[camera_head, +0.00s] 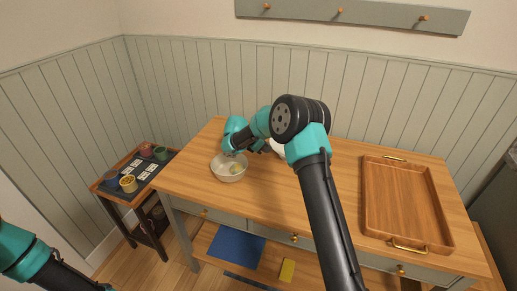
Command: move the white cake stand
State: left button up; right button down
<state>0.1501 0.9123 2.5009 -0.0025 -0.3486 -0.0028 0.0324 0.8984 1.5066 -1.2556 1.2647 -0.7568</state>
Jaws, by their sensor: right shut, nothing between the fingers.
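A white thing (277,147), which I take to be the white cake stand, shows only in part on the wooden table, behind the bend of my right arm. Its shape and most of its outline are hidden. My right gripper (267,149) is shut and empty, close to the left side of this white thing; I cannot tell whether they touch. Only part of my left arm shows at the lower left, and its gripper is outside the picture.
A pale bowl (229,174) with small things in it stands left of my right gripper. A wooden tray (374,232) with brass handles lies at the table's right. A side table (110,190) with small coloured pots stands at left. The table's middle front (262,198) is clear.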

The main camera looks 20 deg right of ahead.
aim_at(279, 150)
jog(key=shift+d, duration=0.3)
jog(key=d, duration=0.9)
jog(key=shift+s+d, duration=0.25)
jog(key=shift+s, duration=0.1)
jog(key=shift+a, duration=0.1)
jog(key=shift+a, duration=0.6)
jog(key=shift+w+a, duration=0.15)
jog(key=shift+a, duration=1.1)
jog(key=v, duration=1)
